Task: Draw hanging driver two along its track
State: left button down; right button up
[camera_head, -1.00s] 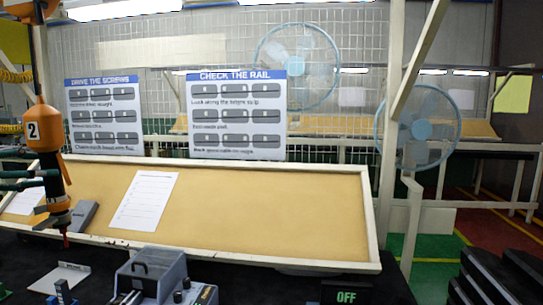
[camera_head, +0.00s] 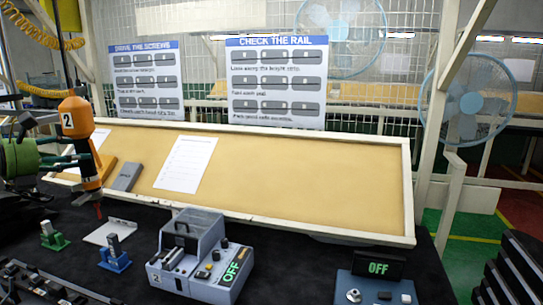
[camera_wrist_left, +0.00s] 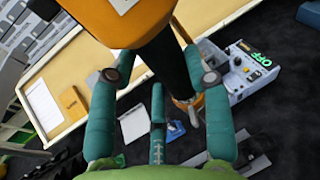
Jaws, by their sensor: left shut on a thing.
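Hanging driver two (camera_head: 80,135) is orange, bears a white "2" label and hangs at the left, with a dark lower end and a red tip above the black table. My left gripper (camera_head: 62,142) is shut on it from the left. In the left wrist view, the driver's orange body (camera_wrist_left: 125,20) and black lower part (camera_wrist_left: 172,62) lie between the teal fingers of my left gripper (camera_wrist_left: 160,76). The lower finger partly hides the driver in the head view. Its track is not clearly visible. My right gripper is not in view.
Below the driver stand a white plate (camera_head: 108,232), a green clip fixture (camera_head: 53,236) and a blue one (camera_head: 114,254). A grey console (camera_head: 190,250) showing "OFF" stands right of them. A sloped tan board (camera_head: 300,185) is behind. Bare black table lies between the console and a second box (camera_head: 378,287).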

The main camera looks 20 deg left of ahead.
pick_arm(q)
notch_tip(320, 180, up, 2)
jog(key=shift+s+r+p, duration=0.1)
jog(key=shift+r+p, duration=0.15)
jog(key=shift+p, duration=0.35)
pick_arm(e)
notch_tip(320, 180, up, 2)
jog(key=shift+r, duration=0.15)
pick_arm(q)
jog(key=shift+c, duration=2.3)
grip_release()
jog(key=shift+f, duration=0.1)
jog(key=v, duration=1.2)
